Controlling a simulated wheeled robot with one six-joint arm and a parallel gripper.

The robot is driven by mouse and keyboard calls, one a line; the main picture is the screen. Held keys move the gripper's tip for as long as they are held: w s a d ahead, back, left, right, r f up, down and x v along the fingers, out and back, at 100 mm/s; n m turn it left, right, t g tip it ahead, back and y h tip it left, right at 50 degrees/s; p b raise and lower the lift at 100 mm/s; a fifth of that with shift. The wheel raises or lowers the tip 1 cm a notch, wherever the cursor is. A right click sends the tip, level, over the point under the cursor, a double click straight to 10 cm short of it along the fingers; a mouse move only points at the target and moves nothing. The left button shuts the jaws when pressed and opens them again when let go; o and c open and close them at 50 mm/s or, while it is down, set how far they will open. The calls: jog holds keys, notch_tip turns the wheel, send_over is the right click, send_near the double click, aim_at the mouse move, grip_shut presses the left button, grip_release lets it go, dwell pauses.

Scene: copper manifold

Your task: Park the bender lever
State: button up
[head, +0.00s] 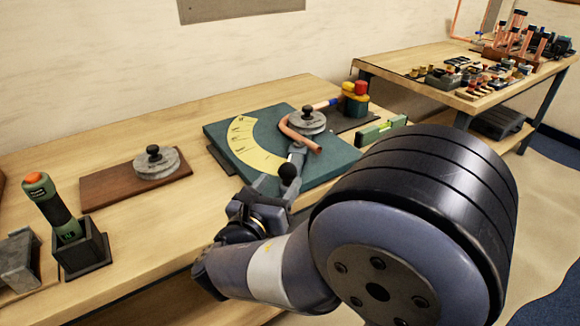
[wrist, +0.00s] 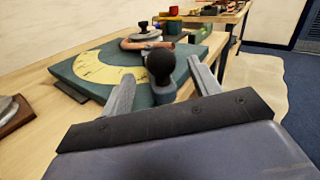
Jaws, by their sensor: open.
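The bender has a teal base plate (head: 335,168) with a yellow angle scale (head: 245,143) and a grey round former with a black knob (head: 307,120). A bent copper pipe (head: 298,140) curves around the former. The bender's grey lever (head: 297,157) points toward me and ends in a black ball knob (head: 289,172). In the wrist view the ball knob (wrist: 161,63) appears between the two grey fingers of my gripper (wrist: 160,72). The fingers are open, with visible gaps on both sides of the knob. In the head view my arm partly hides the gripper.
Left of the bender, a grey disc with a knob (head: 156,161) sits on a brown board (head: 112,187). A green tool (head: 52,207) stands in a dark holder. A green level (head: 380,130) and red and yellow items (head: 355,95) lie right and behind. A second table (head: 432,58) holds fittings.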

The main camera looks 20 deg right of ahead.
aim_at(291, 166)
jog(key=x, duration=0.7)
jog(key=shift+w+d, duration=0.2)
grip_shut()
dwell(0.5)
